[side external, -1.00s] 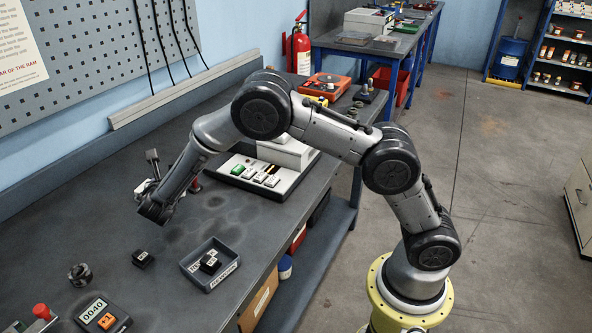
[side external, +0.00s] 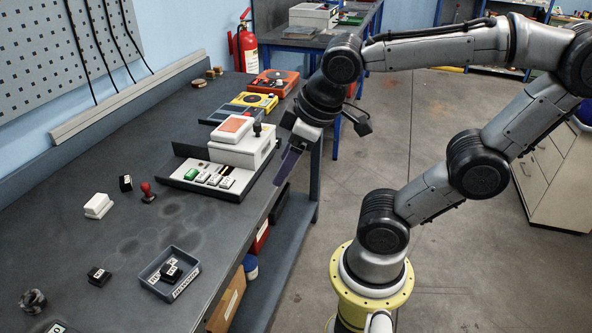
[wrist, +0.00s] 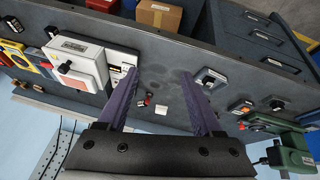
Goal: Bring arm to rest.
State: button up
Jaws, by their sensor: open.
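My gripper (side external: 287,165) hangs in the air at the front edge of the bench, beside the white machine (side external: 240,148), with its fingers pointing down. In the wrist view its two purple fingers (wrist: 160,85) stand wide apart with nothing between them. Beyond them, the bench top shows a white block (wrist: 161,107) and a small red-knobbed stamp (wrist: 147,100). My arm is bent high over the floor to the right of the bench.
A grey tray (side external: 152,275) holding a black block stands near the bench's front edge. Another black block (side external: 99,276), a white block (side external: 98,205) and a red-knobbed stamp (side external: 148,191) stand nearby. A fire extinguisher (side external: 244,47) is behind. The floor (side external: 430,130) on the right is open.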

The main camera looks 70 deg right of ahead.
jog(key=shift+s+a+f+m+t+y, duration=0.15)
jog(key=shift+s+a+m+t+y, duration=0.1)
jog(key=shift+s+a+m, duration=0.3)
jog(key=shift+s+a+f+m+t+y, duration=0.15)
jog(key=shift+s+a+m+y, duration=0.15)
jog(key=shift+s, duration=0.4)
